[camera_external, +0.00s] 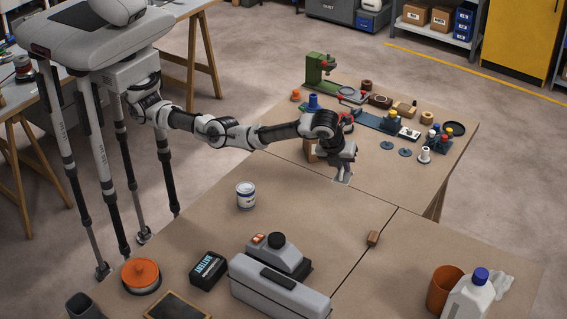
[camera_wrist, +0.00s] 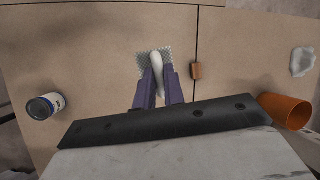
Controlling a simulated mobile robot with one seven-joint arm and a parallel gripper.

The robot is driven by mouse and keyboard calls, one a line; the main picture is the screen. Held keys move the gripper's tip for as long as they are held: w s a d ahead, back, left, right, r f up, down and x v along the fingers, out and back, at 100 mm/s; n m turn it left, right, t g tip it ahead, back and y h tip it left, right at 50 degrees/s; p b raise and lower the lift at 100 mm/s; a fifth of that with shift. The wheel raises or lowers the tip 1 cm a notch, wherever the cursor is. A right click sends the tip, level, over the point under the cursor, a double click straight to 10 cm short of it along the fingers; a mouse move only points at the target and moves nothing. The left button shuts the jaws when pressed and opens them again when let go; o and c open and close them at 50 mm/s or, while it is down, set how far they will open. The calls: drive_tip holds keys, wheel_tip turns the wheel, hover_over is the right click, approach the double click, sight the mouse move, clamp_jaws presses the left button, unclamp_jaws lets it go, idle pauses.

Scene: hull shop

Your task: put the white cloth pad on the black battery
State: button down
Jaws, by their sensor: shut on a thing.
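My gripper (camera_external: 344,168) is low over the cardboard-coloured table near its far seam, pointing down. In the wrist view my gripper (camera_wrist: 159,78) is shut on the white cloth pad (camera_wrist: 158,60), whose pale ridge stands between the fingers, with a grey chequered patch around it. The pad also shows in the external view (camera_external: 343,179), just under the fingers; whether it touches the table is unclear. The black battery (camera_external: 208,269) lies on the table at the lower left, well away from my gripper. It is not visible in the wrist view.
A white can (camera_external: 246,195) stands between my gripper and the battery. A grey toolbox (camera_external: 278,287) and an orange-lidded container (camera_external: 141,274) flank the battery. A brown block (camera_external: 373,238), orange cup (camera_external: 444,290) and white bottle (camera_external: 470,299) are to the right. The middle is clear.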

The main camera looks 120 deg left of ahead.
drive_tip(key=shift+d+r, duration=0.1)
drive_tip(key=shift+r, duration=0.4)
drive_tip(key=d+r+m+t+p, duration=0.1)
drive_tip(key=d+r+m+p, duration=0.15)
drive_tip(key=d, duration=1.25)
wheel_tip(320, 180, up, 3)
drive_tip(key=m+t+h+p, duration=0.1)
drive_tip(key=m+p, duration=0.3)
drive_tip(key=p, duration=0.1)
hover_over(206, 261)
drive_tip(key=s+d, duration=0.2)
drive_tip(key=shift+a+f+p, duration=0.15)
drive_tip(key=shift+f+p, duration=0.45)
drive_tip(key=shift+f, duration=9.6)
